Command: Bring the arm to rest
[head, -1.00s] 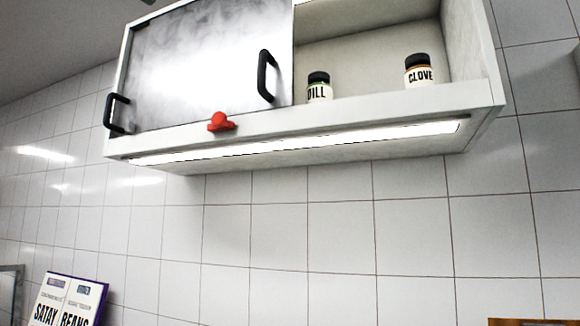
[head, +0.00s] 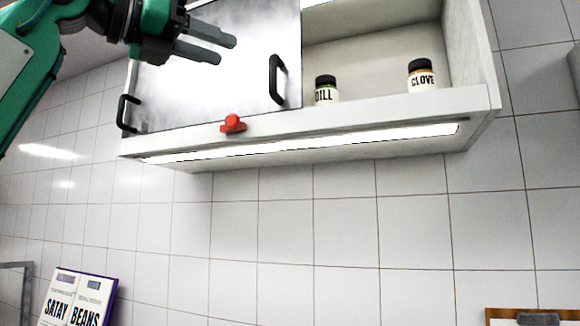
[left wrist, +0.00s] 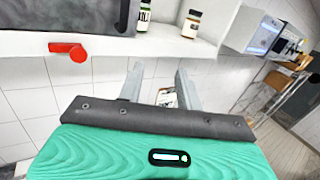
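My left gripper (head: 224,49) is in the upper left of the head view, in front of the cabinet's sliding door. Its two grey fingers point right and are apart, with nothing between them. The green and black left arm comes in from the left edge. My right gripper is in neither view.
The wall cabinet (head: 390,119) has a grey door (head: 215,85) with black handles and a red knob (head: 232,124). Dill (head: 326,90) and clove (head: 421,76) jars stand in its open right part. The tiled wall below is clear.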

